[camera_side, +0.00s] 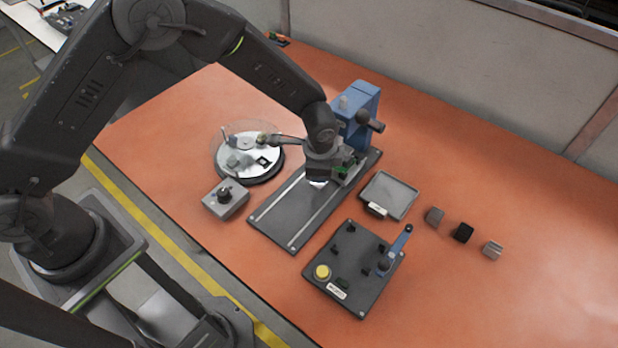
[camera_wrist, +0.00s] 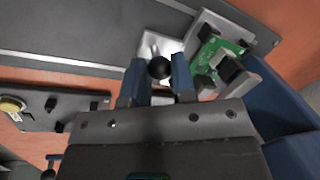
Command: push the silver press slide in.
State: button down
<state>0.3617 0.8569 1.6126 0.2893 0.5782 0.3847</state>
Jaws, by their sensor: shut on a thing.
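The silver press slide (camera_wrist: 150,43) shows in the wrist view as a bright metal block with a round black knob (camera_wrist: 160,68). My gripper (camera_wrist: 158,78) is shut on the knob, one blue finger on each side. In the side view my gripper (camera_side: 320,172) is low over the railed dark base plate (camera_side: 280,215), and a bit of the slide (camera_side: 317,184) shows under it; the rest is hidden. The blue press (camera_side: 358,110) stands at the far end of the plate. A grey holder with a green board (camera_wrist: 225,52) is right beside the slide.
A round dial plate (camera_side: 250,172) and a grey knob box (camera_side: 226,198) lie left of the rails. A grey tray (camera_side: 392,190), a black control panel (camera_side: 350,262) and small blocks (camera_side: 435,215) lie right.

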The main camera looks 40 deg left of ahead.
jog(key=shift+w, duration=0.35)
jog(key=c, duration=0.9)
grip_release()
jog(key=shift+c, duration=0.2)
notch_tip(320, 180, up, 14)
jog(key=s+d, duration=0.1)
jog(key=s, duration=0.1)
jog(key=shift+s+d+f, duration=0.2)
jog(key=shift+d, duration=0.05)
